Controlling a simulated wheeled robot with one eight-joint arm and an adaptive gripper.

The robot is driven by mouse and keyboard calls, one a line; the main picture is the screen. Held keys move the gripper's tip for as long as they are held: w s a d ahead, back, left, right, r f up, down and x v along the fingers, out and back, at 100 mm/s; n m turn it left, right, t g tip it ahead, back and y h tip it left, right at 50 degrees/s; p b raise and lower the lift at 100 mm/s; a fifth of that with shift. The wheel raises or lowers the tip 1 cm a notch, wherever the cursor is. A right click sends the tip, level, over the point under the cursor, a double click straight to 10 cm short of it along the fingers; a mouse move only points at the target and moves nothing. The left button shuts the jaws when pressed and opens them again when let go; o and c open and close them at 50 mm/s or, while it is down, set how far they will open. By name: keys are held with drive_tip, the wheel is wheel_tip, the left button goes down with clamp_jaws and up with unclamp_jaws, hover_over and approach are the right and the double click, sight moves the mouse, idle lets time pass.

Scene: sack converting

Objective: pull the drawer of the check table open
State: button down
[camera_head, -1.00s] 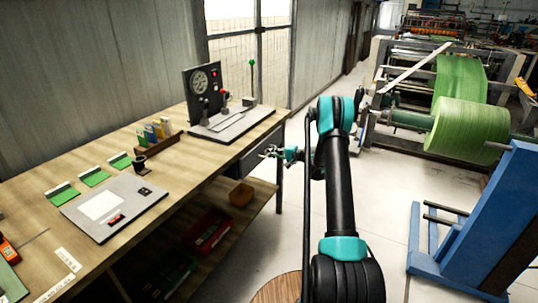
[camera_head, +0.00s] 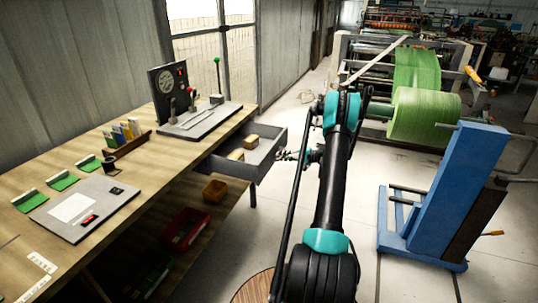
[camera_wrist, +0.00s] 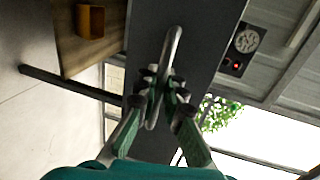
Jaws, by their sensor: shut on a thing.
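The check table (camera_head: 88,153) runs along the left in the head view. Its grey drawer (camera_head: 238,169) stands pulled out at the far right end, with its inside showing and a few tan blocks (camera_head: 251,141) in it. My gripper (camera_head: 287,156) is at the drawer's front. In the wrist view my gripper (camera_wrist: 158,86) is shut on the drawer's bar handle (camera_wrist: 172,48), which stands out from the dark grey drawer front (camera_wrist: 203,55). The fingers lie on both sides of the bar.
On the tabletop are a gauge tester (camera_head: 170,92), a grey plate (camera_head: 82,207) and green samples. A yellow bin (camera_head: 215,190) and a red bin (camera_head: 185,228) sit on the lower shelf. A blue stand (camera_head: 447,190) and green roll (camera_head: 423,115) are at right. Floor right of the drawer is clear.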

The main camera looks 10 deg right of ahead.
drive_tip(key=shift+f+v, duration=0.2)
drive_tip(key=shift+v, duration=0.85)
drive_tip(key=shift+f+v, duration=0.25)
drive_tip(key=shift+v, duration=0.75)
drive_tip(key=shift+d, duration=0.1)
drive_tip(key=c, duration=1.6)
unclamp_jaws()
drive_tip(key=v, duration=1.2)
